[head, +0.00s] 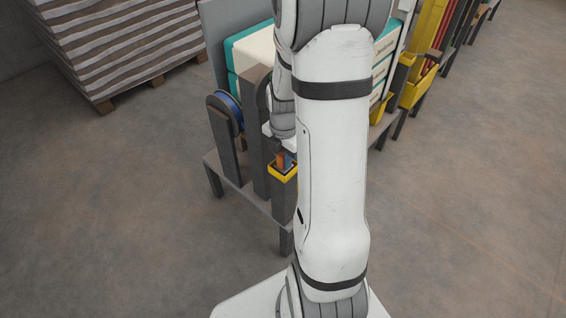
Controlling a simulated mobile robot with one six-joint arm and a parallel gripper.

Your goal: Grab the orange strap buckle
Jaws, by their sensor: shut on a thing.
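The orange strap buckle (281,160) shows as a small orange piece just above a yellow-rimmed holder (284,175). My gripper (278,148) is at the buckle from above, shut on it. The buckle's lower end is at the holder's opening; I cannot tell whether it is still inside. My own white arm hides the right side of the holder and part of the stand.
A grey stand (234,184) carries a blue reel (231,108) and dark uprights (258,130) left of my gripper. White and teal sacks (253,50) lie behind. Yellow bins (418,86) stand at right. A loaded pallet (120,40) is at back left. The floor in front is clear.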

